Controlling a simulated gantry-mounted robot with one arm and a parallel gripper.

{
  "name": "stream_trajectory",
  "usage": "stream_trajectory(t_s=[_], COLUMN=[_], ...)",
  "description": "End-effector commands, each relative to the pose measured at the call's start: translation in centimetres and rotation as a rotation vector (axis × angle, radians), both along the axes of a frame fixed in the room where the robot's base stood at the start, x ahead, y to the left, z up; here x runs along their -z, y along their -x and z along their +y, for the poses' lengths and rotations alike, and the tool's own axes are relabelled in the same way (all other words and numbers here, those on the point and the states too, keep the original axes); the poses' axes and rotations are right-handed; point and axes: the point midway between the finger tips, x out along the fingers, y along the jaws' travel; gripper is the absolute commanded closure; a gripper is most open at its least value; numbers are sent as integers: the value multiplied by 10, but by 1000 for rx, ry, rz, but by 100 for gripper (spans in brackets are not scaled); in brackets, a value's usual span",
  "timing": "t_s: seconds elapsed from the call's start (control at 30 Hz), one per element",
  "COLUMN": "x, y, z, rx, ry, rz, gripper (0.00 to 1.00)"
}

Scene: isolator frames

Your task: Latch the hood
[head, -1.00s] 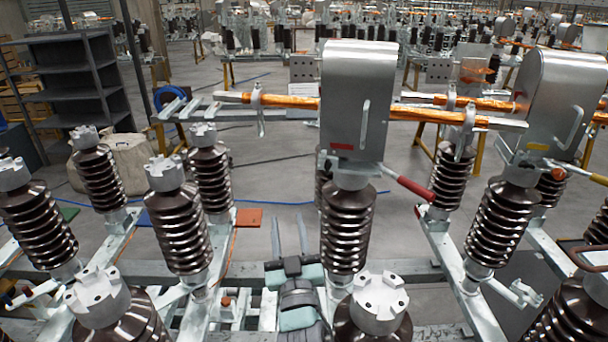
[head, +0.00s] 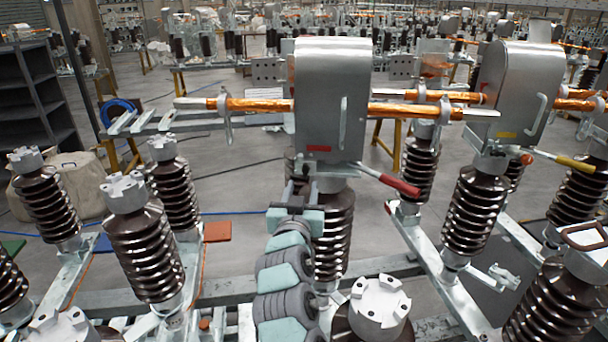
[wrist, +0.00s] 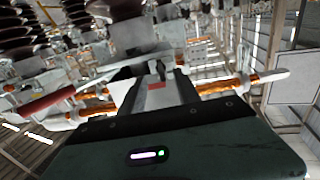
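The grey metal hood (head: 332,90) with a red label stands in the middle of the head view, on top of a brown ribbed insulator (head: 335,235). A lever with a red handle (head: 398,184) sticks out to the right from under it. A small dark fitting, perhaps the latch (head: 305,164), shows at the hood's lower left edge. My gripper (head: 300,184) is just below that edge, fingers pointing up, apart and seemingly empty. Contact cannot be told. The wrist view shows the red label (wrist: 156,86) beyond my gripper and the red handle (wrist: 48,103) at left.
A second grey hood (head: 522,85) with a yellow-handled lever (head: 565,160) stands to the right. Copper-coloured bars (head: 258,105) run sideways through the hoods. Bare insulators (head: 140,245) stand at left, and another (head: 380,305) stands close in front, right of my arm.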

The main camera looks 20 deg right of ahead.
Motion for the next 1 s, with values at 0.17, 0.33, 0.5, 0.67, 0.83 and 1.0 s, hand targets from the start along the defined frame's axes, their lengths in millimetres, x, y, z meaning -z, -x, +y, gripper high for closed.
stream_trajectory(t_s=[0.17,0.33,0.5,0.67,0.83,1.0], x=[-1,0,-1,1,1,1], y=[-23,-40,-51,-55,-55,-55], z=[-12,-21,-25,-28,-28,-28], rx=[2,2,-1,0,-1,-1], ry=[-2,-2,0,0,1,1], rz=[4,2,-1,1,0,0], gripper=[61,61,61,61,61,67])
